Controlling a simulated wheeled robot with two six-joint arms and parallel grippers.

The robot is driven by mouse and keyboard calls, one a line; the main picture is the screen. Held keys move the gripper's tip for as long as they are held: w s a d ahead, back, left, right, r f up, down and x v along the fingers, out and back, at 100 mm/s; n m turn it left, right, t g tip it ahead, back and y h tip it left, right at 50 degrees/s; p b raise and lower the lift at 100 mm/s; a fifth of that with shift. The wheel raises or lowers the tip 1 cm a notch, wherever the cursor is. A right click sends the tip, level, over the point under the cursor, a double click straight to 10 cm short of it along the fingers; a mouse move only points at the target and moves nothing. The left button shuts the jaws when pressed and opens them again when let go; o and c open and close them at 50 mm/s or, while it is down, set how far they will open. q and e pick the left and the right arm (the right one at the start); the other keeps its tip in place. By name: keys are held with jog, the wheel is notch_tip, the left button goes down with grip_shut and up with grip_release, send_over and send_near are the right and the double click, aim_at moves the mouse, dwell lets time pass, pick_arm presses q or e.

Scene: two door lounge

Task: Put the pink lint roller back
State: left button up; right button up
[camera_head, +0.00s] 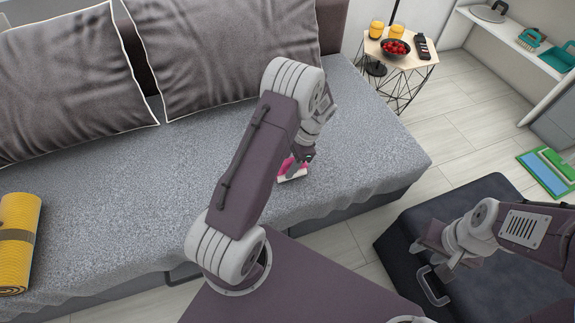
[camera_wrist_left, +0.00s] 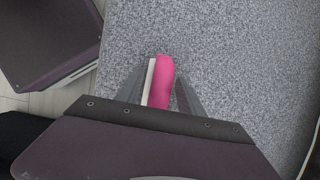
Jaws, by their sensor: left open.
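The pink lint roller (camera_head: 285,166) lies on the grey sofa seat near its front edge, partly hidden by my left arm. In the left wrist view the pink roller (camera_wrist_left: 162,80) has a pale strip along its left side and lies between my open left fingers. My left gripper (camera_head: 299,164) points down at it. The wrist housing hides the roller's lower end, and I cannot tell whether a finger touches it. My right gripper (camera_head: 436,262) is over the dark ottoman near its metal handle; its finger gap is unclear.
A yellow rolled mat (camera_head: 18,240) lies on the sofa at left; cushions (camera_head: 220,50) stand behind. A side table (camera_head: 408,58) holds a bowl of red fruit (camera_head: 395,49). A white shelf (camera_head: 515,38) holds a teal brush and dustpan. The dark ottoman (camera_head: 490,215) stands at right.

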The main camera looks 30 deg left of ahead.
pick_arm(q)
jog(key=p+v, duration=0.4)
jog(key=v, duration=0.8)
jog(key=shift+p, duration=0.4)
jog(key=s+d+r+n+t+h, duration=0.1)
jog(key=s+d+r+n+t, duration=0.1)
jog(key=s+n, duration=0.2)
jog(key=s+d+r+n+t+h, duration=0.2)
jog(key=s+d+r+n, duration=0.1)
jog(key=s, duration=0.8)
jog(key=shift+s+r+n+t, duration=0.2)
jog(key=shift+n+t, duration=0.1)
jog(key=shift+n, duration=0.5)
jog(key=shift+d, duration=0.1)
notch_tip(320, 180, up, 26)
jog(key=p, duration=2.6)
